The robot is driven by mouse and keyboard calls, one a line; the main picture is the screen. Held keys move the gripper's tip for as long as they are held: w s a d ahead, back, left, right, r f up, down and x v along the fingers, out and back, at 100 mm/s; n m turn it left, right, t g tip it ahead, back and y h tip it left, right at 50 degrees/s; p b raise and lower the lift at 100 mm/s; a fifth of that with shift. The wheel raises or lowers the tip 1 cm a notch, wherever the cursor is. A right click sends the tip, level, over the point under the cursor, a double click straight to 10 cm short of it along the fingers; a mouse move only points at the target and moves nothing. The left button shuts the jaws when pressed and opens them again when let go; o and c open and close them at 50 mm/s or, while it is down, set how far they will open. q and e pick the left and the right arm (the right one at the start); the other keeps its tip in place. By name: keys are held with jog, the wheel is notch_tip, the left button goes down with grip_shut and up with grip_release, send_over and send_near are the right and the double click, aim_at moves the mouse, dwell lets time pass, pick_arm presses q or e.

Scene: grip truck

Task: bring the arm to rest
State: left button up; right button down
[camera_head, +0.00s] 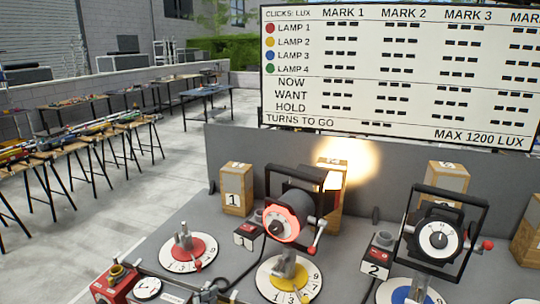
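Neither of my arms nor grippers shows in the head view. A lamp (293,207) in a black frame, with a glowing red-orange rim and a red-knobbed handle, stands over a yellow-centred numbered dial (270,285). A second black lamp (436,238) with a white face stands over a blue-centred dial (391,292), partly cut off at the bottom. A red-centred numbered dial (188,252) carries a short metal post with no lamp on it. A bright patch of light falls on the grey panel (234,146) behind.
A scoreboard (400,75) stands behind the panel. Wooden blocks (236,190) stand before the panel. Red boxes marked 1 (250,234) and 2 (378,263) sit by the lamps. A red device (111,289) and black cable are at the front. Cluttered tables (75,145) stand left.

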pick_arm(q)
jog(key=s+a+f+n+g+y, duration=0.1)
jog(key=s+a+f+g+y, duration=0.25)
jog(key=s, duration=0.55)
jog(key=s+a+f+n+g+y, duration=0.1)
jog(key=s+a+f+g, duration=0.1)
jog(key=s+a+f, duration=0.5)
jog(key=s+a+f+n+g+y, duration=0.1)
jog(key=s+f+g+y, duration=0.2)
jog(key=s, duration=0.9)
notch_tip(320, 180, down, 30)
jog(key=s+h+b, duration=0.1)
jog(key=h+b, duration=0.1)
jog(key=s+a+f+g+b, duration=0.1)
jog(key=s+a+f+g, duration=0.1)
jog(key=s+f, duration=1.4)
jog(key=shift+s+a+f+y, duration=0.35)
jog(key=shift+a+f, duration=0.05)
jog(key=shift+a, duration=0.2)
